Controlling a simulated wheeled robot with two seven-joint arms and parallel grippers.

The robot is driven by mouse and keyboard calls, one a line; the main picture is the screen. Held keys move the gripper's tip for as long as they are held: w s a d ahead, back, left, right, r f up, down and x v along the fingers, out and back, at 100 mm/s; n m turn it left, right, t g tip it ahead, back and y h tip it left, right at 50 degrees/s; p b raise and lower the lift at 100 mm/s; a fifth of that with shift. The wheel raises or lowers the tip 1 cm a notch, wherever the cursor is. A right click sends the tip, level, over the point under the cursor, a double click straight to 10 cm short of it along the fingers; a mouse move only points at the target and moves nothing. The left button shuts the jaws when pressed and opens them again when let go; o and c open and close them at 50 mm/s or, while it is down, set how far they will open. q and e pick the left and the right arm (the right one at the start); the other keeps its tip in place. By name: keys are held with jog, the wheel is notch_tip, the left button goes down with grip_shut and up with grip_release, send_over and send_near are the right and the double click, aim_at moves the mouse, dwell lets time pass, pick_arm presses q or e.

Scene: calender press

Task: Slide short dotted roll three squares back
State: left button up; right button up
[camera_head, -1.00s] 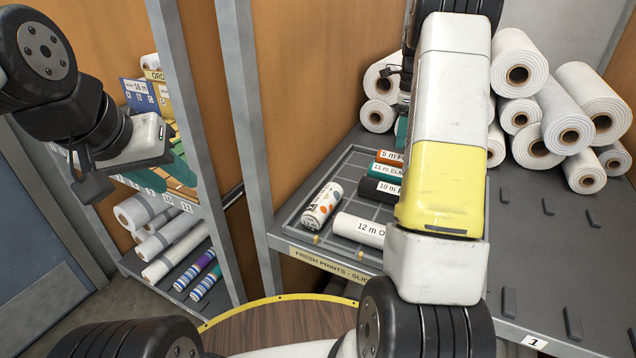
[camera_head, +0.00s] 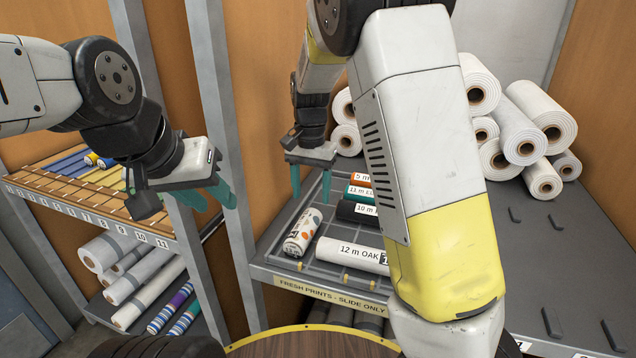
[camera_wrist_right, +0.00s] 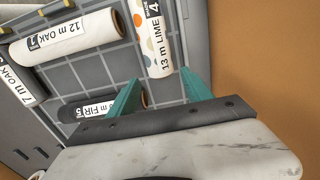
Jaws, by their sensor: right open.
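The short dotted roll (camera_head: 302,232), white with orange and dark dots, lies on the gridded tray (camera_head: 273,243) near its left front corner. In the right wrist view, the dotted roll (camera_wrist_right: 150,35) is labelled 13 m LIME. My right gripper (camera_head: 311,184) is open and empty above the tray, behind the dotted roll. Its teal fingertips (camera_wrist_right: 160,88) point toward the roll's near end in the wrist view; whether they touch cannot be told. My left gripper (camera_head: 208,197) is open and empty, left of the tray by the shelf post.
A white 12 m OAK roll (camera_head: 350,253) lies right of the dotted roll. Green (camera_head: 360,191) and black (camera_head: 352,212) rolls lie behind. A dark 12 m FIR roll (camera_wrist_right: 98,105) is beside my right fingers. Small yellow pegs (camera_head: 345,279) line the front edge.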

aim_at(311, 210)
notch_tip(311, 210, down, 8)
jog(key=shift+r, duration=0.25)
jog(key=shift+c, duration=0.5)
jog(key=c, duration=1.1)
jog(key=shift+w+d+r, duration=0.1)
jog(key=shift+w+d, duration=0.55)
jog(key=shift+w, duration=0.9)
jog(key=shift+w+d+f, duration=0.1)
jog(key=shift+w+d, duration=0.5)
jog(key=shift+w, duration=0.95)
jog(key=shift+w+d+r, duration=0.1)
jog(key=shift+w+d, duration=0.55)
jog(key=shift+w, duration=0.9)
jog(key=shift+w+d, duration=0.65)
jog(key=shift+w, duration=0.9)
jog(key=shift+w+d, duration=0.6)
jog(key=shift+w, duration=0.95)
jog(key=shift+w+d, duration=0.65)
jog(key=shift+w, duration=0.9)
